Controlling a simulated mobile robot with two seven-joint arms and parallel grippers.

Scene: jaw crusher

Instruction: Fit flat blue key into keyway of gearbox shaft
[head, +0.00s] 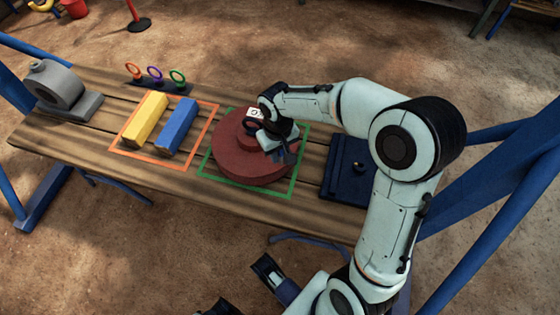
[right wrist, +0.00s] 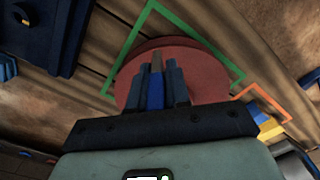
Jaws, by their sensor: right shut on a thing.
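My right gripper (head: 284,155) is over the red disc (head: 236,165) on the table. In the right wrist view its fingers (right wrist: 156,85) are shut on a narrow blue piece with a brown-grey end, apparently the blue key (right wrist: 156,92). A dark blue box with a short stub on top, apparently the gearbox (head: 344,180), is right of the disc; the gripper is apart from it. It also shows in the right wrist view (right wrist: 48,45). The keyway cannot be made out. My left gripper (head: 242,288) seems open and empty at the bottom, partly cut off.
A green frame (head: 292,184) surrounds the disc. A yellow bar (head: 146,118) and a blue bar (head: 176,126) lie in an orange frame (head: 116,141). Behind them are several coloured rings (head: 155,75). A grey machine (head: 58,88) stands at the left end of the wooden table (head: 60,138).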

